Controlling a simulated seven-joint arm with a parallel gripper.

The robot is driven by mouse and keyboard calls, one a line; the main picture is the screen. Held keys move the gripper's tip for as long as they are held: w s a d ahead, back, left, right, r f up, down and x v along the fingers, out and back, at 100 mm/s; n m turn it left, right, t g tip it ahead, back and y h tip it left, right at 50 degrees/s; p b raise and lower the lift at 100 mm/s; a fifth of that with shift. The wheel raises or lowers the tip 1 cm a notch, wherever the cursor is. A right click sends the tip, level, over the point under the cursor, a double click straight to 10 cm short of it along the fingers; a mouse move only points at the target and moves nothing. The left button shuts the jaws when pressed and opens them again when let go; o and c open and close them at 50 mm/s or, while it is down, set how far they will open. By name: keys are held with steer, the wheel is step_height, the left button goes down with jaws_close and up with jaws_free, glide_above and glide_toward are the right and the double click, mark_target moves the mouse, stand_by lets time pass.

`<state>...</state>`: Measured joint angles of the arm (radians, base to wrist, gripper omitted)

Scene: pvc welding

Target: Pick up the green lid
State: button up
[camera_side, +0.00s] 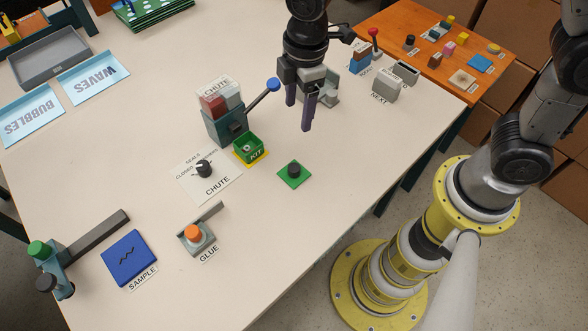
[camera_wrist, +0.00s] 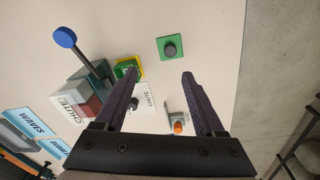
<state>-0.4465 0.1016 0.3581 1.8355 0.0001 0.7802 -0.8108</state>
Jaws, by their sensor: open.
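The green lid (camera_side: 293,174) is a flat green square with a dark round knob, lying on the white table. In the wrist view the green lid (camera_wrist: 171,47) lies beyond the fingertips, a little right of centre between them. My gripper (camera_side: 298,112) is above the table, up and slightly right of the lid in the side view, with its dark fingers pointing down. In the wrist view my gripper (camera_wrist: 160,75) has its two fingers spread wide with nothing between the tips.
A green KIT box (camera_side: 248,149) on a yellow base stands left of the lid, beside the chute (camera_side: 226,122) with its blue-knobbed lever. The glue station (camera_side: 196,237) and blue sample plate (camera_side: 130,258) are nearer the front left. The table right of the lid is clear.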

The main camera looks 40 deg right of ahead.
step_height(320, 180, down, 4)
steer(key=s+a, duration=0.2)
glide_above(294, 167)
steer(key=shift+n+g, duration=0.3)
steer(key=shift+g, duration=0.1)
steer(key=f, duration=0.6)
steer(key=shift+s+d+f, duration=0.15)
steer(key=shift+d+f, duration=0.05)
steer(key=shift+d, duration=0.1)
steer(key=shift+a+f, duration=0.15)
steer(key=shift+f, duration=1.35)
steer(key=shift+a+f, duration=0.15)
steer(key=shift+f, duration=1.3)
jaws_close()
